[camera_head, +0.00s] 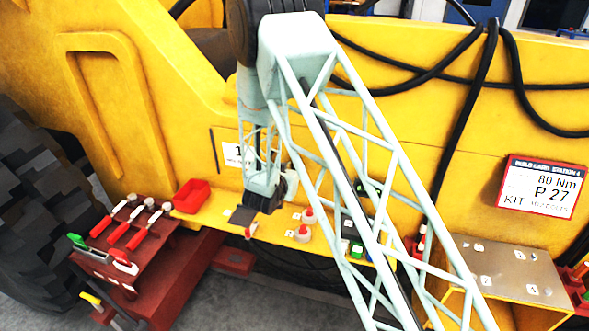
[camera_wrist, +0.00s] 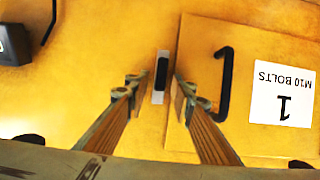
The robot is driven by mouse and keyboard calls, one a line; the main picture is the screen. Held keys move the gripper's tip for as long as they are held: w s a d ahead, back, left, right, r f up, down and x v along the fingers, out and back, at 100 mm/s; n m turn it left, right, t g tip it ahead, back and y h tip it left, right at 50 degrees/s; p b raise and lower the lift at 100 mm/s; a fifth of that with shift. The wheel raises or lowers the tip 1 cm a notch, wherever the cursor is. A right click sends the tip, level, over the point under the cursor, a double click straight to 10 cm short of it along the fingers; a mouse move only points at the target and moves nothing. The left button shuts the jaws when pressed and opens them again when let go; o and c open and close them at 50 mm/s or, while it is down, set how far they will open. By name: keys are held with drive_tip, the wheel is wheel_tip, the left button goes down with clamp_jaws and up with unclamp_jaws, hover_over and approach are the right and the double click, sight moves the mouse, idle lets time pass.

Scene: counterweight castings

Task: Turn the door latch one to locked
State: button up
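The latch (camera_wrist: 162,75) is a black bar on a pale narrow plate beside the door edge. Its bar points up and down in the wrist view. The door (camera_wrist: 203,55) is a yellow panel with a black handle (camera_wrist: 224,85) and a white label (camera_wrist: 283,93) reading "1 M10 BOLTS", upside down there. My gripper (camera_wrist: 160,88) is open, with one finger on each side of the latch and a small gap showing on both sides. I cannot tell whether the tips touch the panel. In the head view my gripper (camera_head: 262,195) is at the yellow wall and the latch is hidden.
A yellow ledge (camera_head: 215,208) below my gripper carries a red tray (camera_head: 192,196) and red-topped knobs (camera_head: 303,233). Red-handled tools (camera_head: 120,230) stand on a rack at the left. Black cables (camera_head: 470,110) hang at the right. A dark block (camera_wrist: 14,45) shows at the wrist view's upper left.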

drive_tip(key=shift+c, duration=0.6)
drive_tip(key=c, duration=0.6)
drive_tip(key=shift+a+n+h, duration=0.1)
drive_tip(key=shift+n+h, duration=0.2)
drive_tip(key=shift+n, duration=0.1)
drive_tip(key=shift+w+a+f+n+t+h+b, duration=0.1)
drive_tip(key=shift+a+f+n+t+h, duration=0.2)
drive_tip(key=shift+n+h, duration=1.35)
drive_tip(key=shift+w+a+f+n+t+h+b, duration=0.25)
drive_tip(key=shift+n+h, duration=0.35)
drive_tip(key=shift+n, duration=2)
drive_tip(key=shift+s+a+f+n+t+h, duration=0.1)
drive_tip(key=shift+a+f+n+t+h, duration=0.25)
drive_tip(key=shift+n+h, duration=1.3)
drive_tip(key=shift+d+n+y, duration=0.1)
drive_tip(key=shift+n+y, duration=0.4)
drive_tip(key=shift+n, duration=0.1)
